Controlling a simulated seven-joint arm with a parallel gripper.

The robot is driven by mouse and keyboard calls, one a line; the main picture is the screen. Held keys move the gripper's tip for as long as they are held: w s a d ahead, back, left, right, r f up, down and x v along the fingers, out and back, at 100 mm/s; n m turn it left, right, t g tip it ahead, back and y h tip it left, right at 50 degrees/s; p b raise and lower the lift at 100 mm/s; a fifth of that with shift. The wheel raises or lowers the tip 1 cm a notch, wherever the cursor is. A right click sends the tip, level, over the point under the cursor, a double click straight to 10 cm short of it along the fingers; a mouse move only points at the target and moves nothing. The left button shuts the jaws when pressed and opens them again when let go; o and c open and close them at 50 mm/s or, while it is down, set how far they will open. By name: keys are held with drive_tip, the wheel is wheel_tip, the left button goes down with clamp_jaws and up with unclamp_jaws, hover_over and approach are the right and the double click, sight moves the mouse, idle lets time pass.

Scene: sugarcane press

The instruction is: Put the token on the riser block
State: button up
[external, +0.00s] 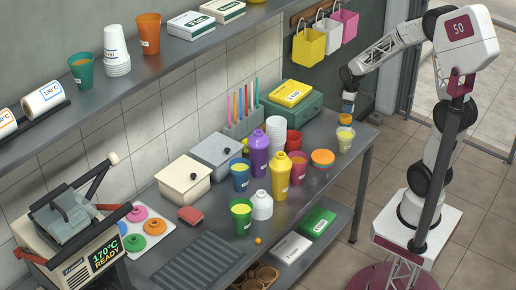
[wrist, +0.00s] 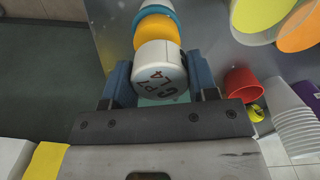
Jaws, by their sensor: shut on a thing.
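My gripper (wrist: 160,85) is shut on a white cylinder (wrist: 160,70) with dark red marks on its face, which I take to be the token. Yellow-orange (wrist: 156,32) and teal (wrist: 155,10) rounded parts show beyond it in the wrist view; I cannot tell whether they are joined to it. In the external view my gripper (external: 347,100) hangs above the far right end of the table, over a clear cup with pale yellow contents (external: 345,138). The held thing is small there. I cannot make out for certain which thing is the riser block.
A green case (external: 308,112) stands at the back. Pouches (external: 308,46) hang on the wall. A shelf (external: 130,70) runs above.

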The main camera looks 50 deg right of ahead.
sight(346, 116)
drive_tip(key=shift+w+d, duration=0.2)
drive_tip(key=shift+w, duration=0.35)
drive_tip(key=shift+f, duration=0.15)
drive_tip(key=shift+f, duration=1.65)
drive_tip(key=shift+f, duration=0.15)
drive_tip(key=o, duration=0.9)
drive_tip(key=shift+r, duration=6.15)
